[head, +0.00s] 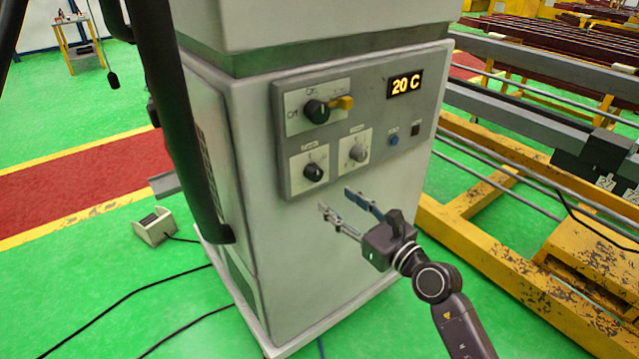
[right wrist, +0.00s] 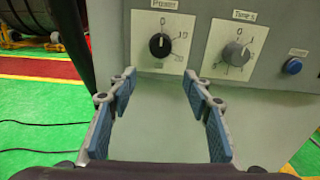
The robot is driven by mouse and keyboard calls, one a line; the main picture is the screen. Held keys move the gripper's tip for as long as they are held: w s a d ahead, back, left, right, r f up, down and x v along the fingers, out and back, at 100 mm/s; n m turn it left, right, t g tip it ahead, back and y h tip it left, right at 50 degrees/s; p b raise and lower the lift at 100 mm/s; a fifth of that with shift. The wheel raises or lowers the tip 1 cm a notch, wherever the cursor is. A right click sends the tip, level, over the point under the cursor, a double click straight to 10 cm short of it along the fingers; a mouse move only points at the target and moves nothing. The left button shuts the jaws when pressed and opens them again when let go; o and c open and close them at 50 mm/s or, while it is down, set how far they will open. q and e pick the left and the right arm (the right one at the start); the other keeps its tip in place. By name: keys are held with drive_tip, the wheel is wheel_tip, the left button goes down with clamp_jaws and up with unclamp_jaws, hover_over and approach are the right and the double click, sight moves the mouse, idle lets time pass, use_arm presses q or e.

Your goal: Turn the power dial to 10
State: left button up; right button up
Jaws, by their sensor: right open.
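The power dial (head: 314,172) is a black knob on a white plate at the lower left of the grey control panel. In the right wrist view the dial (right wrist: 159,45) sits under a "Power" label, with 0 above and 10 at upper right. Its pale mark appears to point up, near 0. My right gripper (head: 336,200) is open and empty, below and in front of the panel. In the right wrist view its fingertips (right wrist: 159,74) are spread just below the dial, to either side of it, apart from it. My left gripper does not show.
A grey timer knob (head: 359,153) is right of the power dial. A blue button (head: 394,140) and a "20 C" display (head: 405,85) are further right. Yellow rails (head: 500,235) stand at right.

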sight(318, 176)
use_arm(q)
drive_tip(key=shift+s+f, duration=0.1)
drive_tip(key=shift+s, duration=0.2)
use_arm(e)
drive_tip(key=w+a+r, duration=0.1)
drive_tip(key=w, duration=0.1)
drive_tip(key=w+a+n, duration=0.1)
drive_tip(key=w+a, duration=0.1)
drive_tip(key=w+a+r+n, duration=0.1)
drive_tip(key=w, duration=0.1)
drive_tip(key=shift+w+a+r, duration=0.15)
drive_tip(key=shift+a+r, duration=0.15)
drive_tip(key=shift+a, duration=0.1)
drive_tip(key=c, duration=1.1)
drive_tip(key=shift+c, duration=0.2)
